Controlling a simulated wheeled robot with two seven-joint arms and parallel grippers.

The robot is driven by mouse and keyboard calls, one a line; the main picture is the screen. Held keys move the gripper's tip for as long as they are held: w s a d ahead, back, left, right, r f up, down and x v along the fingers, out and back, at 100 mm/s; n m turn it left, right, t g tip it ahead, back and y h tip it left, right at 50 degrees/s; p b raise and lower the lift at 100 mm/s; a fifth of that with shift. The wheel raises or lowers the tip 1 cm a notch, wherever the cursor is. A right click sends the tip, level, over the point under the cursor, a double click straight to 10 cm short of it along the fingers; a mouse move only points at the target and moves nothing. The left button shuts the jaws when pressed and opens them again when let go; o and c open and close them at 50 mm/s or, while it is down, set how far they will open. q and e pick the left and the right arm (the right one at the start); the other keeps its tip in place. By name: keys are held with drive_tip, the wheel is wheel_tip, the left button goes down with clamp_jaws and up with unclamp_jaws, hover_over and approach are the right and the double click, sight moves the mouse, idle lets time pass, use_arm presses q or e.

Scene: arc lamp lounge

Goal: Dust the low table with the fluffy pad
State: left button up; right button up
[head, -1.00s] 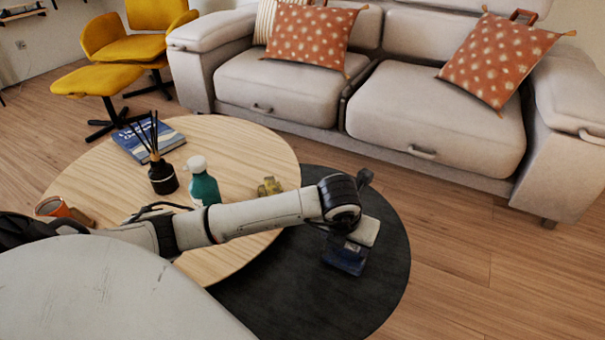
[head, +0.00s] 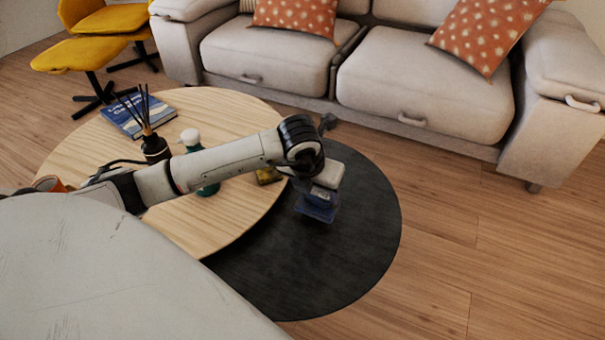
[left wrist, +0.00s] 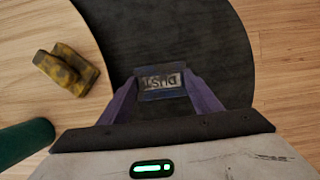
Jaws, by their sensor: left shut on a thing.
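The low table (head: 225,107) is round with a pale wood top, left of centre in the head view. My left gripper (head: 318,203) is just off its right edge, over a dark round surface. It is shut on a small blue block-like thing (head: 317,211), which looks like the pad. In the left wrist view the pad (left wrist: 161,92) sits between the purple fingers and carries a label that seems to read "Dust". Its underside is hidden, and I cannot tell its height. My right gripper is not in view.
On the table are a mottled yellow object (head: 268,176), a teal bottle (head: 208,189) partly behind my arm, a dark reed diffuser (head: 155,148), a blue book (head: 138,115) and an orange cup (head: 48,184). A dark round rug-like surface (head: 345,260) lies right; a sofa (head: 420,95) stands behind.

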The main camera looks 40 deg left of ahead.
use_arm(q)
wheel_tip(320, 180, up, 3)
drive_tip(key=shift+p, duration=0.8)
drive_tip(key=shift+r+p, duration=0.3)
drive_tip(key=shift+r, duration=0.45)
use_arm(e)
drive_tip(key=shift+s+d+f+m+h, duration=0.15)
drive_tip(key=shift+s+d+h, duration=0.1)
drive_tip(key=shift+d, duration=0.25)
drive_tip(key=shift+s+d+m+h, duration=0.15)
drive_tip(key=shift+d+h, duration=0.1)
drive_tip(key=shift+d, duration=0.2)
